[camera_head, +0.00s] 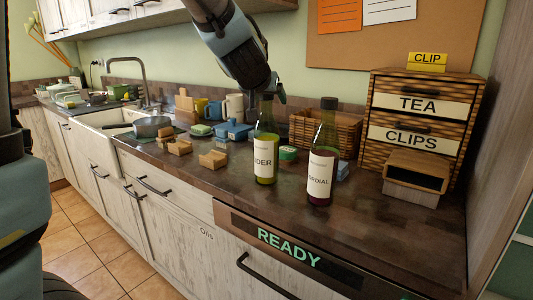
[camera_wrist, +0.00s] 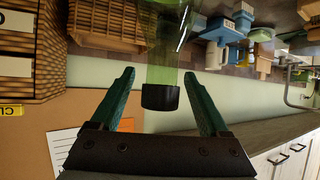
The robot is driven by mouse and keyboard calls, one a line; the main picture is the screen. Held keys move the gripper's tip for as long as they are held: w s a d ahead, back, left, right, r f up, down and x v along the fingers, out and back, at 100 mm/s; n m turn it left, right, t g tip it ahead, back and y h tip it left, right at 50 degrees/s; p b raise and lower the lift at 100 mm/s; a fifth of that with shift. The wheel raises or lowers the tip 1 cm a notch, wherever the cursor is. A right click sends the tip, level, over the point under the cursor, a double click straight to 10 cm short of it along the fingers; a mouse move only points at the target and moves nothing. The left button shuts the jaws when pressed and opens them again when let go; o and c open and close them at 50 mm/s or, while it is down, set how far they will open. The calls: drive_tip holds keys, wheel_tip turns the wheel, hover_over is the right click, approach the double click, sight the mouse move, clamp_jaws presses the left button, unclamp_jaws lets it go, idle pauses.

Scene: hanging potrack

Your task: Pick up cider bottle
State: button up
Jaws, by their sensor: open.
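The cider bottle (camera_head: 264,145), green glass with a white label reading "IDER", stands upright on the dark counter. My gripper (camera_head: 267,97) is at its top in the head view and hides part of the neck and cap. In the wrist view my gripper (camera_wrist: 160,75) is open, its two green fingers on either side of the bottle's black cap and neck (camera_wrist: 161,96), with a gap on both sides. A second bottle (camera_head: 321,160), labelled like "RDIAL", with dark red contents, stands upright just to the right of the cider bottle.
A wicker basket (camera_head: 345,132) stands behind the bottles. A tea-and-clips drawer unit (camera_head: 418,125) and small wooden box (camera_head: 416,171) are to the right. Blue containers (camera_head: 233,130) and wooden blocks (camera_head: 213,160) are to the left. The counter's front strip is clear.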

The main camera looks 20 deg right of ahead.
drive_tip(key=shift+w+d+f, duration=0.25)
drive_tip(key=shift+w, duration=0.1)
clamp_jaws()
idle(0.4)
drive_tip(key=shift+r, duration=0.15)
idle(0.7)
